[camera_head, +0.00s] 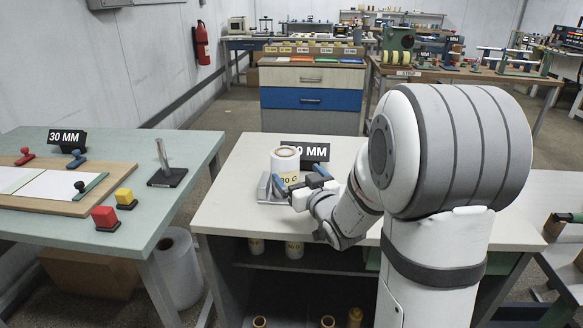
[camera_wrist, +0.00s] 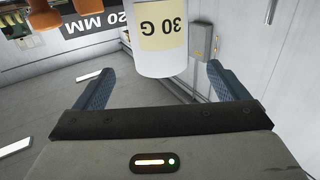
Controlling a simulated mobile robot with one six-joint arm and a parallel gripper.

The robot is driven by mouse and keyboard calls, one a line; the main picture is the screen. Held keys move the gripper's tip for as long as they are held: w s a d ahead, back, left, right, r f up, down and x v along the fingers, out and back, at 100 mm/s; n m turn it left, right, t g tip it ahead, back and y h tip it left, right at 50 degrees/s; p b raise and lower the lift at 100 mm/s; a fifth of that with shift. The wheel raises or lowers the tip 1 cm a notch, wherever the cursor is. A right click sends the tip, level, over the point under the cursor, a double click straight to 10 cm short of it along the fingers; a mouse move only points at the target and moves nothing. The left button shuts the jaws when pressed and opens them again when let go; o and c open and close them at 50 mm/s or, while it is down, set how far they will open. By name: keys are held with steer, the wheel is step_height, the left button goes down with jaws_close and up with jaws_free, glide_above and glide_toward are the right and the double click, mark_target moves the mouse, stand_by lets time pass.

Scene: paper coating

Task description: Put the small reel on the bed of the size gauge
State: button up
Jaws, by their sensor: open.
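A white reel (camera_head: 284,160) with a pale yellow "30 G" label stands upright at the left part of the middle table. It shows upside down in the wrist view (camera_wrist: 160,55). A grey metal piece (camera_head: 263,187), which looks like the size gauge, is at the reel's lower left. My gripper hides part of the reel's foot, so I cannot tell whether the reel rests on the metal bed. My gripper (camera_head: 297,176) is open, its blue fingers low at the reel's near side. In the wrist view the reel lies beyond and between the fingertips (camera_wrist: 160,70).
A black "20 MM" sign (camera_wrist: 92,24) stands behind the reel. The left table (camera_head: 60,222) holds a board, stamps and a "30 MM" sign (camera_head: 66,137). More reels (camera_head: 294,249) sit on the shelf below. The middle table's front left (camera_head: 222,215) is clear.

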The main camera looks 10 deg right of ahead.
steer(key=s+f+g+h, duration=0.1)
steer(key=s, duration=0.1)
steer(key=s+d+f+m+g+h, duration=0.1)
steer(key=s+g, duration=0.1)
steer(key=s+d+f+g+h, duration=0.1)
steer(key=s, duration=0.1)
steer(key=shift+s+g+h, duration=0.3)
steer(key=s+a+f+g, duration=0.1)
steer(key=s+g, duration=0.4)
steer(key=s, duration=0.6)
steer(key=s+a+f+m+g, duration=0.1)
steer(key=s+a+f+g, duration=0.1)
steer(key=s+g, duration=0.4)
steer(key=s, duration=0.5)
steer(key=shift+s+a, duration=0.2)
steer(key=shift+a, duration=0.05)
steer(key=shift+r, duration=0.15)
